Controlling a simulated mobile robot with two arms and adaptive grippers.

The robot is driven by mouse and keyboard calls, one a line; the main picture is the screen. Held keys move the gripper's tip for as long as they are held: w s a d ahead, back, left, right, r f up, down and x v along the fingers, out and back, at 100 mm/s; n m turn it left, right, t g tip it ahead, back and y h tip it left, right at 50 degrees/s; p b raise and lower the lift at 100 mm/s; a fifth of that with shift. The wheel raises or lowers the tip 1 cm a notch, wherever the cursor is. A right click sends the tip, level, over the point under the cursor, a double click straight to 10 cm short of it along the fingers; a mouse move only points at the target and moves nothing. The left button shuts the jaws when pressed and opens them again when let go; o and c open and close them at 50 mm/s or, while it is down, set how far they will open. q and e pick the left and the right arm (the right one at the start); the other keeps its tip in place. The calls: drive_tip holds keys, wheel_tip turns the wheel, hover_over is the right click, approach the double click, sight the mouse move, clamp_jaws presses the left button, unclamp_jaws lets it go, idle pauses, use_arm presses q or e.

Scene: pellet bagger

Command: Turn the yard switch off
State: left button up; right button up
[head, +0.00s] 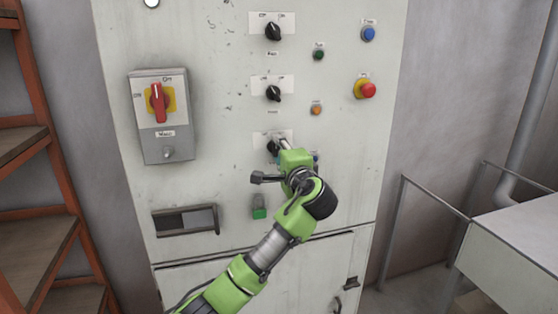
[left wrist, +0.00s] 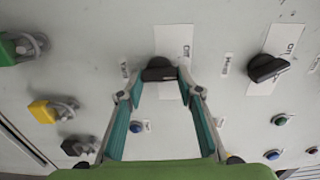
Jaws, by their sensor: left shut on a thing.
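The yard switch is the lowest of three black rotary knobs (head: 272,148) in a column on the grey cabinet; my left gripper partly covers it in the head view. In the left wrist view the black knob (left wrist: 158,69) sits between my two fingertips, in front of a white label plate (left wrist: 173,40). My left gripper (head: 280,146) reaches in from below and is shut on this knob; its fingers also show in the left wrist view (left wrist: 160,78). The knob's exact pointing direction is hard to tell. My right gripper is not in view.
Above are the middle knob (head: 273,93) and top knob (head: 272,31). A red main switch (head: 158,102) is at left, a red emergency button (head: 367,90) at right. A green padlock (head: 259,212) hangs below. An orange rack (head: 50,140) stands left, a railing (head: 395,230) right.

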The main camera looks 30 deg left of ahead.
use_arm(q)
drive_tip(key=shift+n+b, duration=1.95)
drive_tip(key=shift+n, duration=0.85)
drive_tip(key=o, duration=1.1)
drive_tip(key=shift+s+r, duration=0.1)
drive_tip(key=v, duration=1.2)
